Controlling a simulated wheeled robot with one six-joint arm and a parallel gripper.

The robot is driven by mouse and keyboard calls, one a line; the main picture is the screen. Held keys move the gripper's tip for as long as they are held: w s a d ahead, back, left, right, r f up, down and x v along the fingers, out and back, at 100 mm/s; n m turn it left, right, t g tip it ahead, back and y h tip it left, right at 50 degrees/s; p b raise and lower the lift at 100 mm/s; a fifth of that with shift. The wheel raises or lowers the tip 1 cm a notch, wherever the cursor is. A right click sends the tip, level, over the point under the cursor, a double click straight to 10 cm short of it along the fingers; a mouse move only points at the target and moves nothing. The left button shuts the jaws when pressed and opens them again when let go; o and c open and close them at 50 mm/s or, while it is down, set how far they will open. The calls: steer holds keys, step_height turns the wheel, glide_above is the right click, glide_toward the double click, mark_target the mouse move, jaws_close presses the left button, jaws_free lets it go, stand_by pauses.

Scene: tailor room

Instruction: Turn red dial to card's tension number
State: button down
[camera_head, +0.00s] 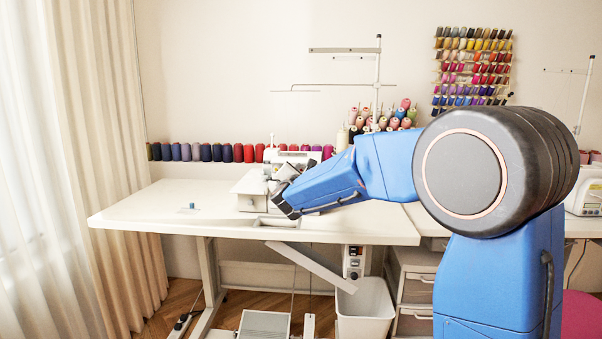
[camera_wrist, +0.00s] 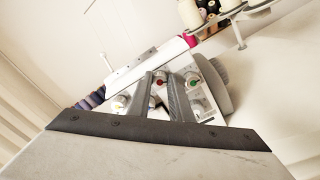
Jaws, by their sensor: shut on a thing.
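The sewing machine (camera_head: 252,187) stands on the white table, partly hidden behind my arm. In the wrist view its front (camera_wrist: 207,75) carries several round dials. The red dial (camera_wrist: 159,83) sits between the fingertips of my gripper (camera_wrist: 161,90), which is shut on it. A green-marked dial (camera_wrist: 194,84) is to the right, and a yellow-marked dial (camera_wrist: 120,103) is to the left. In the head view my gripper (camera_head: 282,188) is at the machine. I cannot read any number on the dials. No card with a readable number shows.
The white table (camera_head: 150,213) is mostly clear on its left, with a small blue item (camera_head: 190,207) on it. Thread spools (camera_head: 205,152) line the back. A thread stand (camera_head: 378,80) rises behind the machine. A white bin (camera_head: 365,308) stands below.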

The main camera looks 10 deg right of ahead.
steer(key=shift+m, duration=0.3)
steer(key=c, duration=1.6)
jaws_free()
steer(key=v, duration=1.7)
steer(key=shift+s, duration=0.2)
